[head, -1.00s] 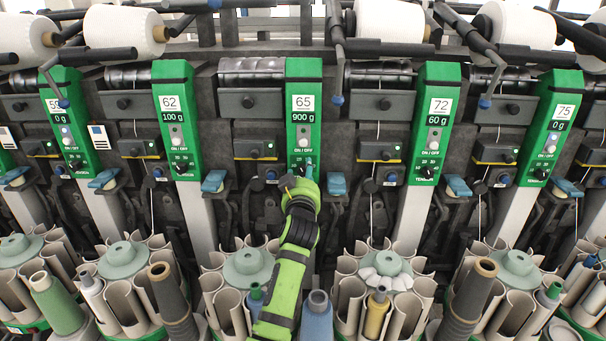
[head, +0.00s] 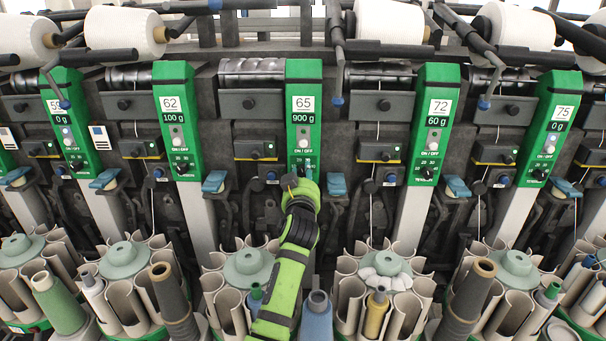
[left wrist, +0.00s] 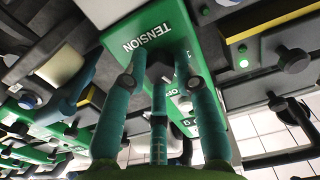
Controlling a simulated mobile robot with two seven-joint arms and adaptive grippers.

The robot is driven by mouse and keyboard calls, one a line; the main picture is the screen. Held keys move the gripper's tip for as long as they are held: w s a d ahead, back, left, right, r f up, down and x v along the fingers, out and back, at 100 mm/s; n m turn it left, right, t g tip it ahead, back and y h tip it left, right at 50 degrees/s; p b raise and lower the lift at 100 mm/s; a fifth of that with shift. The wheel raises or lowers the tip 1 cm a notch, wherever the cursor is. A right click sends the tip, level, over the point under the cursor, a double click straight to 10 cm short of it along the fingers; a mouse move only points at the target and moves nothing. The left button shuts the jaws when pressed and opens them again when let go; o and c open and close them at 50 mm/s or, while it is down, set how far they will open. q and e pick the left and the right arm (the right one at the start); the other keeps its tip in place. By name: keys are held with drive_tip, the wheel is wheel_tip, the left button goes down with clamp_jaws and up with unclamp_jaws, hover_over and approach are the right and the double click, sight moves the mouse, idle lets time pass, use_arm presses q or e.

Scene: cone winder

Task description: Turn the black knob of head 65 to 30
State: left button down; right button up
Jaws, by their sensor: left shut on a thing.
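Head 65 (head: 304,75) is a green panel in the middle of the head view, with a white 65 label and a display reading 900 g. My left gripper (head: 306,174) is at the lower end of this panel and covers its knob there. In the left wrist view, the black knob (left wrist: 160,68) sits on the green panel beside the word TENSION, between the teal fingers of my left gripper (left wrist: 161,62). The fingers are shut on the knob. Its pointer and exact setting are hidden. My right gripper is not in view.
Neighbouring heads 62 (head: 173,95) and 72 (head: 437,105) stand on either side with their own knobs. Blue levers (head: 337,184) flank the panel's lower end. Bobbin magazines (head: 248,262) fill the space below, and white yarn cones (head: 390,20) sit above.

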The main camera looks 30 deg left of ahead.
use_arm(q)
drive_tip(key=m+p, duration=0.2)
drive_tip(key=m, duration=0.3)
drive_tip(key=shift+f, duration=0.15)
drive_tip(key=shift+f+m+p, duration=0.1)
drive_tip(key=shift+m+p, duration=0.35)
drive_tip(key=shift+m, duration=1.15)
drive_tip(key=shift+a, duration=0.1)
drive_tip(key=c, duration=1)
unclamp_jaws()
drive_tip(key=shift+s, duration=0.2)
drive_tip(key=v, duration=1.1)
drive_tip(key=shift+s+d, duration=0.3)
drive_tip(key=shift+d, duration=0.05)
